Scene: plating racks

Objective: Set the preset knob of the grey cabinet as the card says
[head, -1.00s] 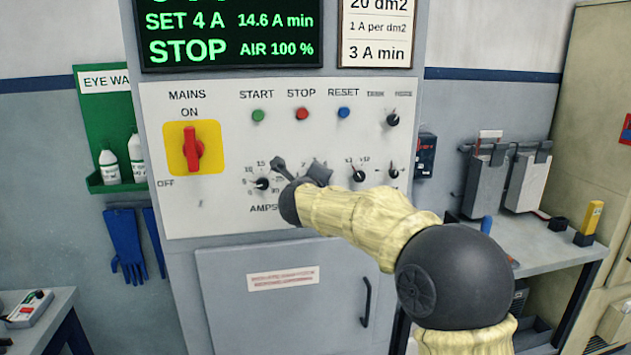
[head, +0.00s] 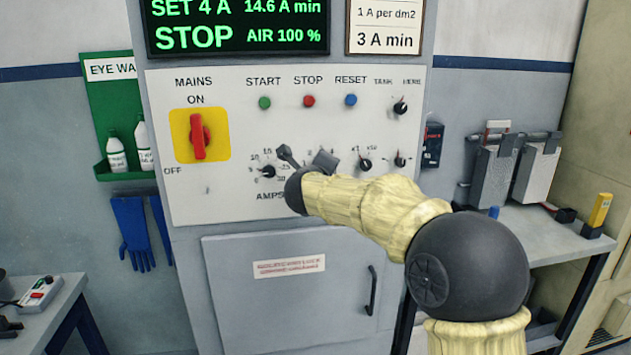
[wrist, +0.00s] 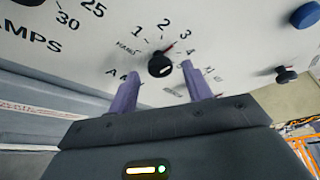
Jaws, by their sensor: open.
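The preset knob (wrist: 160,66) is a small black knob on the cabinet's white panel, with HAND, 1, 2, 3 and 4 around it in the wrist view. In the head view my gripper (head: 306,159) covers the preset knob. The grey cabinet (head: 230,290) stands straight ahead. The card (head: 386,38) at its top right reads "1 A per dm2" and "3 A min", its top cut off.
A display (head: 238,26) reads SET 4 A, STOP. The amps knob (head: 268,171) is left of my gripper, another knob (head: 365,164) right. Green, red and blue buttons (head: 308,101) are above. The red mains switch (head: 198,136) is at ON. A bench (head: 540,240) stands right.

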